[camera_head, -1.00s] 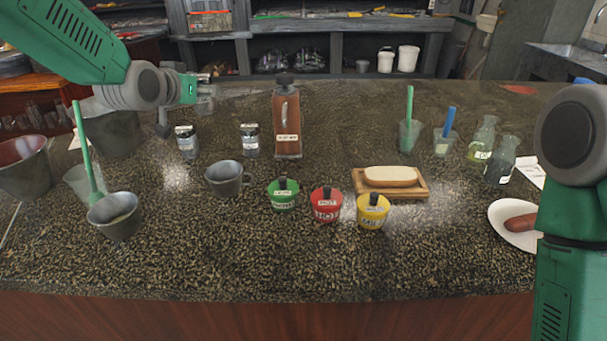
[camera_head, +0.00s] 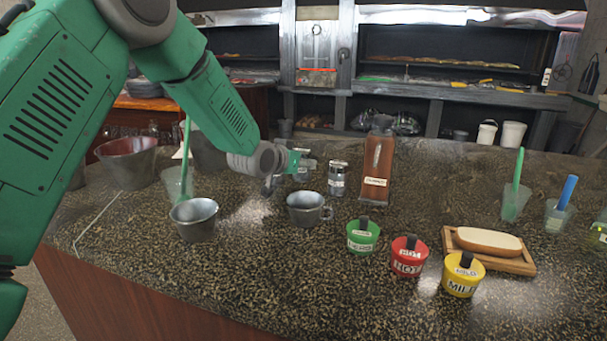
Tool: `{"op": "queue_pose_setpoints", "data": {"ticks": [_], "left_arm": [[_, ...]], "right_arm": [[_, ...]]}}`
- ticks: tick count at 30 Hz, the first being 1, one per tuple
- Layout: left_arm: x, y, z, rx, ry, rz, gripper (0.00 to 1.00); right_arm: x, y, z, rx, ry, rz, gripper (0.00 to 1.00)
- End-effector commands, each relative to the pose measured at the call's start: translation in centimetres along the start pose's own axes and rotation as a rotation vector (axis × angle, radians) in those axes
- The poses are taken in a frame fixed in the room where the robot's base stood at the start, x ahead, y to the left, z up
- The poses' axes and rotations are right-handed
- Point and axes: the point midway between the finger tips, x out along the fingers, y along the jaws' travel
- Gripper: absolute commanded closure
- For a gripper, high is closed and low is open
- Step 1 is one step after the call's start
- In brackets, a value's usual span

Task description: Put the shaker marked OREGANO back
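The left shaker (camera_head: 304,170) is just beside my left gripper. The right shaker (camera_head: 338,180) stands apart, near the tall brown grater-like holder. The label words are too small to read, so I cannot tell which is OREGANO. My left gripper (camera_head: 283,177) comes in from the left at the left shaker's side and partly overlaps it. Its fingers are small and partly hidden, so I cannot tell whether they are open or around the shaker. My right gripper is out of view.
A grey mug (camera_head: 305,209) stands in front of the shakers and a grey cup (camera_head: 194,220) to its left. The tall brown holder (camera_head: 377,165) is to the right. Green (camera_head: 362,238), red (camera_head: 408,258) and yellow (camera_head: 462,275) pots line the front. A bun board (camera_head: 520,264) lies right.

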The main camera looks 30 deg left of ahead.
Motion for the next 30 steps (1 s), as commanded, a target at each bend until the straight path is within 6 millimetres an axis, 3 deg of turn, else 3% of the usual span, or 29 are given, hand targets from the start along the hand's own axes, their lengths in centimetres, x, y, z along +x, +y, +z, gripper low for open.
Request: {"op": "queue_pose_setpoints", "data": {"ticks": [4, 5, 17, 18, 19, 30], "left_arm": [[0.8, 0.7, 1.9, 0.008, -0.001, 0.001, 0.8], [0.8, 0.7, 2.0, 0.009, 0.0, 0.0, 0.83], [1.1, 0.2, 2.7, 0.002, 0.0, 0.002, 0.83], [1.2, 0.1, 2.7, 0.001, -0.001, 0.002, 0.48], [1.2, 0.0, 2.7, 0.0, -0.001, 0.002, 0.38], [1.1, 0.2, 2.5, 0.005, -0.006, 0.0, 0.38]], "right_arm": [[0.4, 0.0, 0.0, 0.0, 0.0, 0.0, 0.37], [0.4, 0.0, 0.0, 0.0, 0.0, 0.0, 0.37], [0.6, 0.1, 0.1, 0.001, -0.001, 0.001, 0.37], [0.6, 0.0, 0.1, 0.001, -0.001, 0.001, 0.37], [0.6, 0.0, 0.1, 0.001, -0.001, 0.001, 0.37], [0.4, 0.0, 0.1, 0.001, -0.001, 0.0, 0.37]]}}
